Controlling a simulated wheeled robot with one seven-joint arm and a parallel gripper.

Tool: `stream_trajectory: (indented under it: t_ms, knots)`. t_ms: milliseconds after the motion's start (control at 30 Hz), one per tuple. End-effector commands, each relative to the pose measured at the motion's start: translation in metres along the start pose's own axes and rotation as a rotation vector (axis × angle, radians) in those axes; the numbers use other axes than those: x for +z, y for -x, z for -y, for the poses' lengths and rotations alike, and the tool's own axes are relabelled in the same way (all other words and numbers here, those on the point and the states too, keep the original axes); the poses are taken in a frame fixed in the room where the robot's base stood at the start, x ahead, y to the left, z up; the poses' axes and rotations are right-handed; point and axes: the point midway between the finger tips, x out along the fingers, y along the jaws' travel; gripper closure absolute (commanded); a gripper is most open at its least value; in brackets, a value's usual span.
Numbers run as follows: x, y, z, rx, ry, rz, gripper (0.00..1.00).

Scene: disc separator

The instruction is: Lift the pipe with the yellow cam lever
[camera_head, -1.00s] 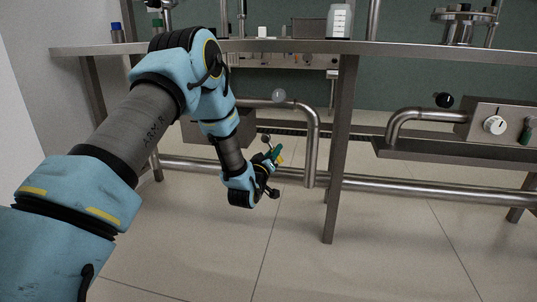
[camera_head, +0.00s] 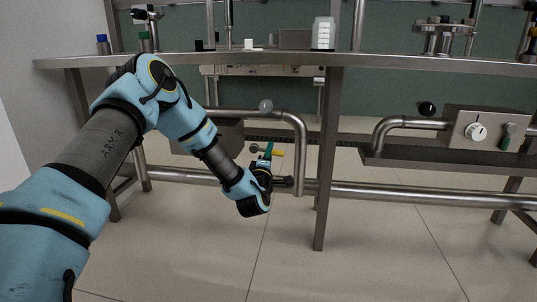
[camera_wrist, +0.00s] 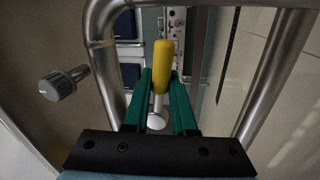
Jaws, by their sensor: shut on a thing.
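The yellow cam lever (camera_wrist: 163,62) stands between the two green fingers of my gripper (camera_wrist: 160,80) in the wrist view. A pale shaft with a round white end shows below it. My gripper (camera_head: 267,152) is shut on the lever's yellow handle. In the head view a little yellow (camera_head: 277,152) shows right beside the green fingers. A bent steel pipe (camera_head: 301,140) hangs down just right of my gripper under the table. Steel pipe also shows at the left in the wrist view (camera_wrist: 107,70). How the lever joins the pipe is hidden.
The steel table (camera_head: 400,62) spans above my arm, with a leg (camera_head: 328,170) right of the pipe. A low rail (camera_head: 390,190) runs behind. A grey knob (camera_wrist: 63,83) is left in the wrist view. Another bent pipe (camera_head: 385,127) stands at the right. The floor is clear.

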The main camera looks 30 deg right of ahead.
Motion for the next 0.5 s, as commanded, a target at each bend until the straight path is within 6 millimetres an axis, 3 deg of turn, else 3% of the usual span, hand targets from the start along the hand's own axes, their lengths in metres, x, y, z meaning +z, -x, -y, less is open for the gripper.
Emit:
stream_trajectory:
  t_ms: [500]
  knots:
    - [0.0001,-0.0011,-0.0071,0.000,0.134,-0.025,1.00]
